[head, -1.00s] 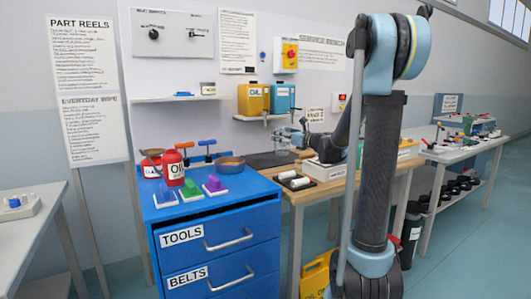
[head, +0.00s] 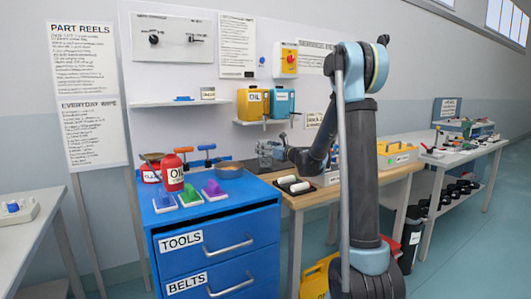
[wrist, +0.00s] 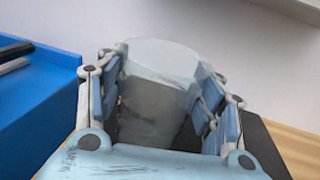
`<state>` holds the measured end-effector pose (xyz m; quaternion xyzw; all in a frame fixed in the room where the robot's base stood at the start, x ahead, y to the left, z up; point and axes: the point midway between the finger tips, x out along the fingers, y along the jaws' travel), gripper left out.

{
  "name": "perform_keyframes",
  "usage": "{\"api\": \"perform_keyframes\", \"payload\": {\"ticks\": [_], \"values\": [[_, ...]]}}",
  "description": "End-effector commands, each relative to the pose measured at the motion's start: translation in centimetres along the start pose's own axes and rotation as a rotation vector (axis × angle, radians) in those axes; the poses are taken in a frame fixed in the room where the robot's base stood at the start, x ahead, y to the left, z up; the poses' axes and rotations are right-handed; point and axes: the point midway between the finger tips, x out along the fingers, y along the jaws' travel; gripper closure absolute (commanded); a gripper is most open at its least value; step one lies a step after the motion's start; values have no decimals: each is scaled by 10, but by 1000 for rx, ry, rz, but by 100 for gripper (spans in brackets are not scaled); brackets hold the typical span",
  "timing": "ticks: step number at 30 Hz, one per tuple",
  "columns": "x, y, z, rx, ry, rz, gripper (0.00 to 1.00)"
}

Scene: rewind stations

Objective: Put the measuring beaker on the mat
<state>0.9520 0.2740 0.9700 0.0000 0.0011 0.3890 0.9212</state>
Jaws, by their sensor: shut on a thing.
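The measuring beaker (wrist: 160,72) is a pale grey, translucent vessel. In the wrist view it stands between the two blue-padded fingers of my gripper (wrist: 165,105), which is shut on it. In the head view my gripper (head: 272,150) is over the back left of the wooden bench, just right of the blue cabinet. The dark mat (wrist: 262,148) shows to the right of and below the gripper in the wrist view. The beaker and fingers hide part of it. I cannot tell whether the beaker touches the mat.
The blue cabinet (head: 225,220) stands left of the bench, with a red oil can (head: 172,172) and coloured blocks on top. A tray with white rolls (head: 295,186) lies at the bench front. Yellow and blue oil containers (head: 253,104) stand on a wall shelf behind.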

Motion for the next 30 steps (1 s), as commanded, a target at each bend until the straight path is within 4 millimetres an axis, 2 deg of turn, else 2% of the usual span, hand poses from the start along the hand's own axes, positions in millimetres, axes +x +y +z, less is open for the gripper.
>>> {"api": "perform_keyframes", "payload": {"ticks": [4, 14, 15, 18, 30], "values": [[10, 0, -10, 0, 0, 1, 66], [10, -1, -12, 0, 0, -1, 66], [9, -1, -12, 0, 0, -2, 36], [9, -2, -12, 0, 0, -2, 18], [9, -2, -10, 0, 0, -3, 18]]}}
